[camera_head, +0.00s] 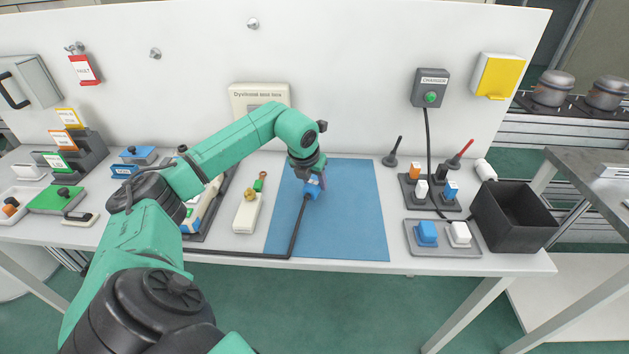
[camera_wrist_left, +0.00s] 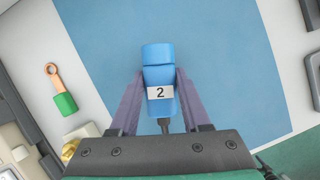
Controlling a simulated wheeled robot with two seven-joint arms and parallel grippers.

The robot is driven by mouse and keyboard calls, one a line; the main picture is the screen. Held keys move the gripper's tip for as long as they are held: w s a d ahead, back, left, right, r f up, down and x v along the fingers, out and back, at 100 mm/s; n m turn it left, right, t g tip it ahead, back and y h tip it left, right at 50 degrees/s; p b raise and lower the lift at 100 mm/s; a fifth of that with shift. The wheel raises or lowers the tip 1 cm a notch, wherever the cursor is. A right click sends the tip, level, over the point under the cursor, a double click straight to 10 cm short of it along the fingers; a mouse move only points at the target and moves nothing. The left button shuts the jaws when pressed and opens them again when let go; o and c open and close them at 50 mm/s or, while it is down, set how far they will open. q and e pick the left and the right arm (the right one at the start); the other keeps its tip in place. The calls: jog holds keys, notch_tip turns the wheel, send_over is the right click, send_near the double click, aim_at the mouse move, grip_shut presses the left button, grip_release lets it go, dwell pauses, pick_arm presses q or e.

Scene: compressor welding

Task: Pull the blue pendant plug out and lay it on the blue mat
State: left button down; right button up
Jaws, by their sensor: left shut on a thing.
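The blue pendant plug (camera_wrist_left: 158,75) carries a white label with the number 2. My left gripper (camera_wrist_left: 160,95) is shut on it, with one purple finger on each side. In the head view the plug (camera_head: 311,188) is over the upper left part of the blue mat (camera_head: 350,215), partly hidden by my left gripper (camera_head: 314,180). I cannot tell whether the plug touches the mat. Its black cable (camera_head: 299,225) runs down over the mat and then left along the table's front edge. My right gripper is not in view.
Left of the mat are a whitish device (camera_head: 246,215) with a yellow knob and a small green-and-copper piece (camera_head: 260,181). Right of it are a dark connector block (camera_head: 430,194), a grey tray (camera_head: 442,246) with blue and white plugs, and a black bin (camera_head: 515,215). The mat's right half is clear.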

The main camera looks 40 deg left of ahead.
pick_arm(q)
jog(key=shift+f+b, duration=1.1)
jog(key=shift+f, duration=0.4)
jog(key=shift+c, duration=1.4)
grip_release()
jog(key=shift+r, duration=0.1)
jog(key=shift+s+r, duration=0.1)
jog(key=shift+r, duration=0.25)
jog(key=v, duration=1.3)
jog(key=shift+s+r+b, duration=0.15)
jog(key=shift+r+b, duration=0.2)
jog(key=shift+b, duration=0.05)
jog(key=shift+d, duration=0.1)
